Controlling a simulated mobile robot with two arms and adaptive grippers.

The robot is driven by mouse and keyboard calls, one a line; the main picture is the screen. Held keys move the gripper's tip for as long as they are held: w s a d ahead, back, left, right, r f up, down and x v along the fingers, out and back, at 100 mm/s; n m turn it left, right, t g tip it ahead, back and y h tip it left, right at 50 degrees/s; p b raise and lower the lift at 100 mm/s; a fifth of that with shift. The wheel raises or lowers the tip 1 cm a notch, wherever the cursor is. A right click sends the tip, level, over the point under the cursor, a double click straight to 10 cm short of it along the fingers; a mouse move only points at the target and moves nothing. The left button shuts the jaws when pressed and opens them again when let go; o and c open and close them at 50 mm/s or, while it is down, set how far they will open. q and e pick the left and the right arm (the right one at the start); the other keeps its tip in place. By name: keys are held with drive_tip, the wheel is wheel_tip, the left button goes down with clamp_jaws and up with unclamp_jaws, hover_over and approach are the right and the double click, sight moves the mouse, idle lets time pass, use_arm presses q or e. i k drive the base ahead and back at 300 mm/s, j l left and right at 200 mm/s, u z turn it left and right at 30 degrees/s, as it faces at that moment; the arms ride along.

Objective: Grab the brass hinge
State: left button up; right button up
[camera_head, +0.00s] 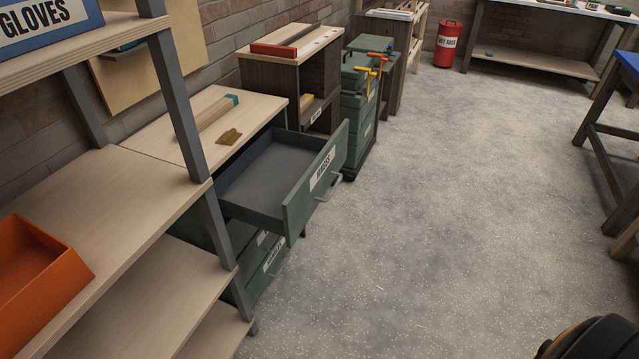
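The brass hinge (229,136) looks like a small, flat, dull-gold piece. It lies on the light wooden top (180,142) of a green drawer cabinet, near its front edge. Just below and to the right of it, the cabinet's top drawer (297,206) is pulled out. The grey inside of the drawer looks empty where I can see it. A metal handle (330,190) is on the drawer's labelled front. Neither of my grippers shows in the head view.
A wooden bar with a blue end (203,118) lies behind the hinge. A shelf rack's grey post (182,110) stands left, with an orange bin (45,275) on its shelf. A tool cart (358,115) stands beyond the drawer. The speckled floor (440,220) is clear.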

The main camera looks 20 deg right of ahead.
sight(230, 137)
drive_tip(key=i+l+u, duration=0.25)
drive_tip(key=i+l, duration=0.75)
drive_tip(key=l, duration=0.15)
